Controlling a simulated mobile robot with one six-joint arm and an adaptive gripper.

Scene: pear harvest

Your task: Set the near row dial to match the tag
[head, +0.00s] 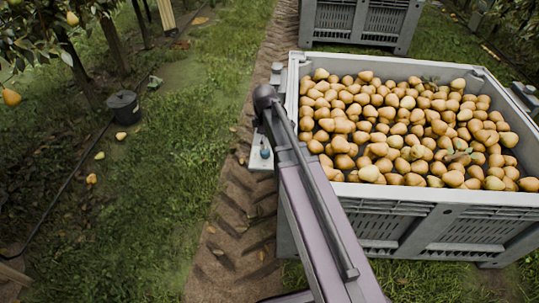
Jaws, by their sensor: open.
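No row dial and no tag can be made out in the head view. My gripper is not in view; only a grey-purple link of my arm shows, rising from the bottom edge to a dark rounded joint beside the bin. A small bluish part (265,152) sits on a pale plate just left of the bin, partly behind my arm; I cannot tell what it is.
A large grey bin (445,219) full of pears stands at the right, close to my arm. Another grey bin (358,20) is behind it. A dirt wheel track (222,235) runs along its left. A black bucket (124,106) and fallen pears lie on the grass.

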